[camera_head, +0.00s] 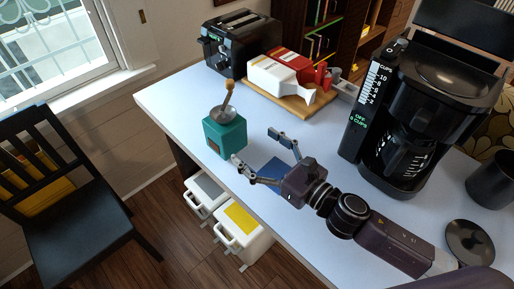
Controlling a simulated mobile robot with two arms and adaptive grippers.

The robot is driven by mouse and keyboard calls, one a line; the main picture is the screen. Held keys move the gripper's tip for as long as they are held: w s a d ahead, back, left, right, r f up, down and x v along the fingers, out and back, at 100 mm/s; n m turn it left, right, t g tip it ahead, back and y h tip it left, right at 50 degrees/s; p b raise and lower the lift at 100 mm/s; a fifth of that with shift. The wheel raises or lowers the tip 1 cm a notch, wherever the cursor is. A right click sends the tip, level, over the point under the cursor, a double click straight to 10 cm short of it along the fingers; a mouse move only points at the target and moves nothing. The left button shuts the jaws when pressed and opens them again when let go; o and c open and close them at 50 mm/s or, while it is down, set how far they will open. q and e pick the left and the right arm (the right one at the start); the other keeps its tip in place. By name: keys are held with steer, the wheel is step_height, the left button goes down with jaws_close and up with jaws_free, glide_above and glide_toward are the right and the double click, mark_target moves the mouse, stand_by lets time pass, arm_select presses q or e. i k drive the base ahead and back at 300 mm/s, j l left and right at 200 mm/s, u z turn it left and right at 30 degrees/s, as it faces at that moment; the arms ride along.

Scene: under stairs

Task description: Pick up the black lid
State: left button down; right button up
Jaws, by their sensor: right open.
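A round black lid (470,241), with a small light spot near its middle, lies at the right side of the white table, near the front edge. My right gripper (254,146) is open, its two fingers spread and pointing to the upper left, with nothing between them. It is over the middle of the table, beside a teal coffee grinder and well to the left of the lid. My right arm reaches in from the lower right, and its forearm passes just left of the lid. My left gripper is not in view.
The teal grinder (225,135) stands close to the fingertips. A blue flat item (272,172) lies under the gripper. A black coffee maker (408,120) and a dark mug (490,181) stand behind the lid. A toaster (240,42) and a wooden board (292,109) are at the back.

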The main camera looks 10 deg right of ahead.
mark_target(469, 243)
steer(key=k+j, duration=0.15)
steer(key=j, duration=0.2)
steer(key=k+j, duration=0.2)
steer(key=j, duration=0.15)
steer(key=k+j, duration=0.15)
steer(key=j, duration=0.15)
